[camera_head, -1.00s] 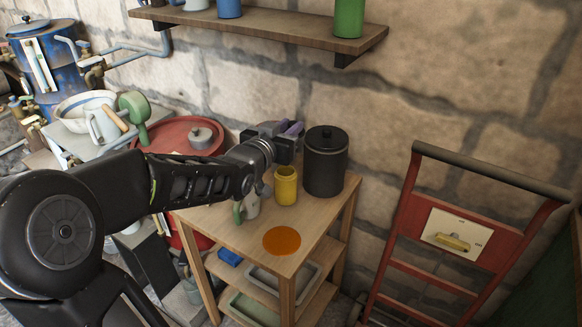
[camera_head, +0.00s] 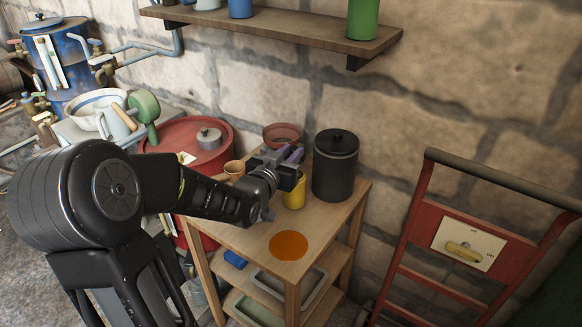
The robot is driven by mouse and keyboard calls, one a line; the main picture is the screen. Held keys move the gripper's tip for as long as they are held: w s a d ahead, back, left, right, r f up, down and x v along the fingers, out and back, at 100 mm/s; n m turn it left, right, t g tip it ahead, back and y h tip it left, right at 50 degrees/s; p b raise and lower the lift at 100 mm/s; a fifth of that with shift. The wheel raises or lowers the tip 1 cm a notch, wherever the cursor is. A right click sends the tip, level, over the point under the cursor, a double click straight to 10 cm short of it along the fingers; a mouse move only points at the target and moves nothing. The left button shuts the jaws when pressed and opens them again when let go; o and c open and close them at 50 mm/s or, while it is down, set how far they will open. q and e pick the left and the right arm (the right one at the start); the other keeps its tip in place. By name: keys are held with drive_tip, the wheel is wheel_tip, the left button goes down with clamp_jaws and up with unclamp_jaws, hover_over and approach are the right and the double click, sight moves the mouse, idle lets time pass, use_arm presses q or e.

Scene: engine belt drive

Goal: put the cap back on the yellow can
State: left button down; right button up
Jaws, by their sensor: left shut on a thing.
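The yellow can (camera_head: 294,197) stands upright on the wooden table, just in front of the black canister; its top is covered by my gripper in this view. My left gripper (camera_head: 291,158) is directly at the can's top, with purple parts showing between its jaws. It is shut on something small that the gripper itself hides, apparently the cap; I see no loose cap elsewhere. I cannot tell whether the held thing touches the can. My right gripper is not in view.
A black lidded canister (camera_head: 335,166) stands close behind and right of the can. A flat orange disc (camera_head: 288,245) lies on the table (camera_head: 325,225) in front. A red bowl (camera_head: 283,132) and red drum (camera_head: 185,133) are behind my arm. A red hand truck (camera_head: 410,215) stands right.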

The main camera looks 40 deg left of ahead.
use_arm(q)
drive_tip(key=shift+f, duration=1.9)
drive_tip(key=shift+f+b, duration=0.6)
drive_tip(key=shift+b, duration=0.4)
drive_tip(key=c, duration=1.3)
unclamp_jaws()
drive_tip(key=shift+o, duration=0.2)
drive_tip(key=shift+r, duration=0.1)
